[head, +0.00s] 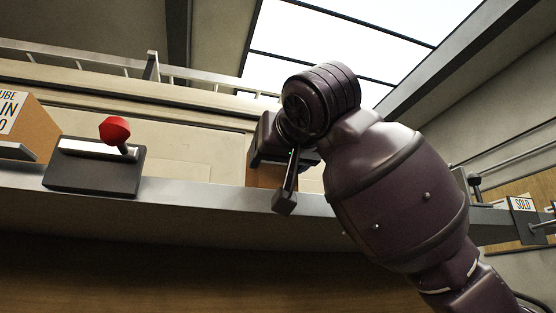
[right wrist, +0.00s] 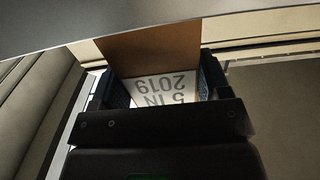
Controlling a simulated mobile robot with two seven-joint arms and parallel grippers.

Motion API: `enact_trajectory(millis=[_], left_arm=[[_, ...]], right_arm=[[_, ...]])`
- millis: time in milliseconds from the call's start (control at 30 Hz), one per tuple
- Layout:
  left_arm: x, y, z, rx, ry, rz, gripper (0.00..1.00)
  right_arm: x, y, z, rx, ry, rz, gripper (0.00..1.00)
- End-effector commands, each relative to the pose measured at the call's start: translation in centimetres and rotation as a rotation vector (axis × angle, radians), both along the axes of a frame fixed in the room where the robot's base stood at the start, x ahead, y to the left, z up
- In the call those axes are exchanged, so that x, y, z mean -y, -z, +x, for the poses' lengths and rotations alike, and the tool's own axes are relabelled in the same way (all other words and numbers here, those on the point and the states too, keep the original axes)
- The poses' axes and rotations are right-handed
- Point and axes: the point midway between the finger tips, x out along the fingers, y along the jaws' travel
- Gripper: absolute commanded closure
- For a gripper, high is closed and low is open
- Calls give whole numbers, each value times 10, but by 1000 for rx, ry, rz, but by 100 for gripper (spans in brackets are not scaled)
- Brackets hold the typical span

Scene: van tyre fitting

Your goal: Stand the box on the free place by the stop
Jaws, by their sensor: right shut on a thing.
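My right gripper (head: 283,156) is shut on a brown cardboard box (head: 262,177), mostly hidden behind the gripper and arm in the head view. In the right wrist view, the box (right wrist: 150,53) sits between the blue-lined fingers (right wrist: 163,82). Its white label reads "5 IN 2019", upside down in that view. In the head view the held box is by the long grey shelf edge (head: 215,196); I cannot tell whether it touches the shelf. I cannot tell which part is the stop. My left gripper is not in view.
A dark block with a red knob (head: 115,130) is on the shelf left of the held box. Another labelled cardboard box (head: 32,128) stands at the far left. Between block and held box the shelf looks clear.

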Motion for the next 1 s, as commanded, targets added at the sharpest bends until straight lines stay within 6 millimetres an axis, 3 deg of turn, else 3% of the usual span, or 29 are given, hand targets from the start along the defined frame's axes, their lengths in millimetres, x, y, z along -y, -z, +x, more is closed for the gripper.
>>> enact_trajectory(millis=[467,500,667,1000], left_arm=[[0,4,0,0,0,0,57],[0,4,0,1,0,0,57],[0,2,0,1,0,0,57],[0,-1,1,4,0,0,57]], right_arm=[[0,9,-1,2,0,2,61],[0,10,-1,1,0,1,29],[0,9,-1,1,0,1,5],[0,7,0,1,0,1,5]])
